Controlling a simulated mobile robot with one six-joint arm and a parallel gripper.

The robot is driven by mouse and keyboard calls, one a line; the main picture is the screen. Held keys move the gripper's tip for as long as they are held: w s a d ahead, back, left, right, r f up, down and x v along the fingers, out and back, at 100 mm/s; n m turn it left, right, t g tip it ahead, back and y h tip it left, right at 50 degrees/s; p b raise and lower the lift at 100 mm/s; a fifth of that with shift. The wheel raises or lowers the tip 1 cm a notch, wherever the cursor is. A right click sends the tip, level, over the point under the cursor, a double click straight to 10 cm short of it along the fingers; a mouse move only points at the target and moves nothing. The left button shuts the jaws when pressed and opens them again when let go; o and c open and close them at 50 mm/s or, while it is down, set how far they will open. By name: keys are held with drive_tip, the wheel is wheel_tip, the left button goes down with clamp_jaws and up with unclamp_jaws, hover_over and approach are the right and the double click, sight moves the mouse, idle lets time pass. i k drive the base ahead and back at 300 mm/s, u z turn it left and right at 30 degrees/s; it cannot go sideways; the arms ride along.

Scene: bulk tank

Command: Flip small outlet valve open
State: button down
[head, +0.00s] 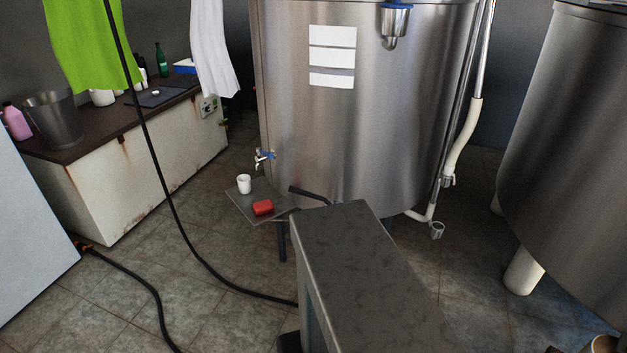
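The small outlet valve (264,157) sticks out from the lower left side of the large steel tank (365,130). It has a small blue lever that looks roughly level, pointing to the right. It is too small to tell whether the valve is open or shut. A white cup (244,184) stands below it on a small grey shelf (238,206). My gripper is not in view.
A red block (263,207) lies on the shelf. A long grey block (365,260) fills the foreground, with a dark bar (312,194) behind it. A black hose (170,205) hangs and runs across the floor. A counter (120,165) stands left, another tank (570,150) right.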

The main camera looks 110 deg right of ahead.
sight(292, 189)
drive_tip(key=z, duration=0.5)
drive_tip(key=k, duration=0.45)
drive_tip(key=z, duration=0.7)
